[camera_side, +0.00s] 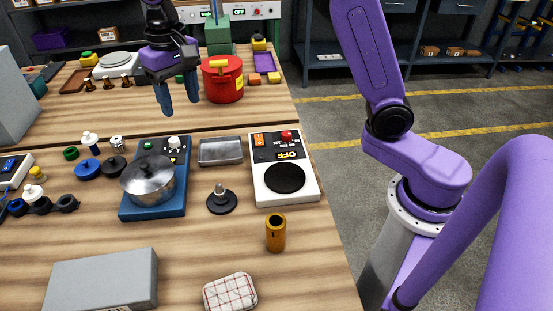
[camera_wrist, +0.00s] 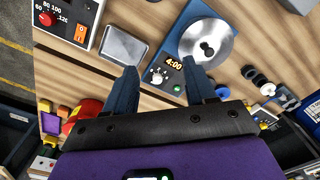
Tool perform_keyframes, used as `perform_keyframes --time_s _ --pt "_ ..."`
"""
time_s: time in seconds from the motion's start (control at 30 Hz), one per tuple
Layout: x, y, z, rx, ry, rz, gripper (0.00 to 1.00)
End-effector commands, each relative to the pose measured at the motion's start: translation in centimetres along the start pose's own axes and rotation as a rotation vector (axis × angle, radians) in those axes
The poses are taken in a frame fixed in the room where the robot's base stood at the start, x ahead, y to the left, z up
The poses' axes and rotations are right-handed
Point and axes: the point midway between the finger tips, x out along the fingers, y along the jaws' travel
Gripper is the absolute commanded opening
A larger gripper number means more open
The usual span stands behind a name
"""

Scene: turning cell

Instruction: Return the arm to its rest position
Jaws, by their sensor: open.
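My gripper (camera_side: 178,108) has dark blue fingers and hangs above the back part of the wooden table (camera_side: 110,229), left of a red pot. Its fingers are apart with nothing between them. In the wrist view my gripper (camera_wrist: 162,92) also shows two spread fingers with bare wood and part of a blue hotplate beyond them. My purple arm stands at the right beside the table in the side view.
A silver pan (camera_side: 148,180) sits on the blue hotplate (camera_side: 173,207). A metal tray (camera_side: 221,151), a white appliance (camera_side: 268,198) marked OFF, the red pot (camera_side: 221,85), an orange cylinder (camera_side: 275,236) and a grey box (camera_side: 102,279) stand around. The table's front middle is mostly clear.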

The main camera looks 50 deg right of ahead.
Motion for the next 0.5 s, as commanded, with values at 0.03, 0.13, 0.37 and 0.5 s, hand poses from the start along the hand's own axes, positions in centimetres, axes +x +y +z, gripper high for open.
perform_keyframes --time_s 0.03,0.13,0.37,0.5 --pt "-0.1 0.4 1.7 -0.057 0.0 -0.001 0.55" --pt "0.0 1.0 4.8 -0.176 0.002 -0.003 0.55" --pt "0.8 3.6 12.2 -0.45 0.005 -0.008 0.55" --pt "1.7 5.8 16.7 -0.616 0.006 -0.01 0.55"
